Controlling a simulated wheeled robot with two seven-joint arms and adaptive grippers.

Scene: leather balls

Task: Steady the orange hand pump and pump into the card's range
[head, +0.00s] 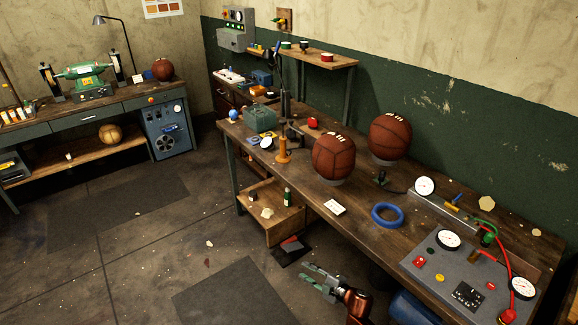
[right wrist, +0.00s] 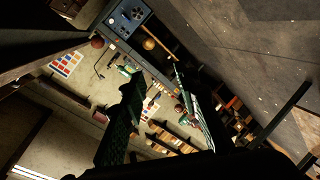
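The orange hand pump (head: 283,150) stands upright on the long workbench, left of the nearer brown leather ball (head: 334,156). A small white dial (head: 267,143) is beside the pump. A second leather ball (head: 390,134) sits behind and to the right. My right gripper (head: 311,275) is in front of the bench, over the floor, open and empty, well away from the pump. Its spread fingers (right wrist: 160,118) also show in the right wrist view. My left gripper is out of view.
On the workbench (head: 300,187) are a blue ring (head: 387,214), a round gauge (head: 424,187) and a grey panel (head: 465,270) with gauges and a red hose. A low wooden shelf (head: 272,221) with a green bottle (head: 287,197) is below. The floor at left is mostly clear.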

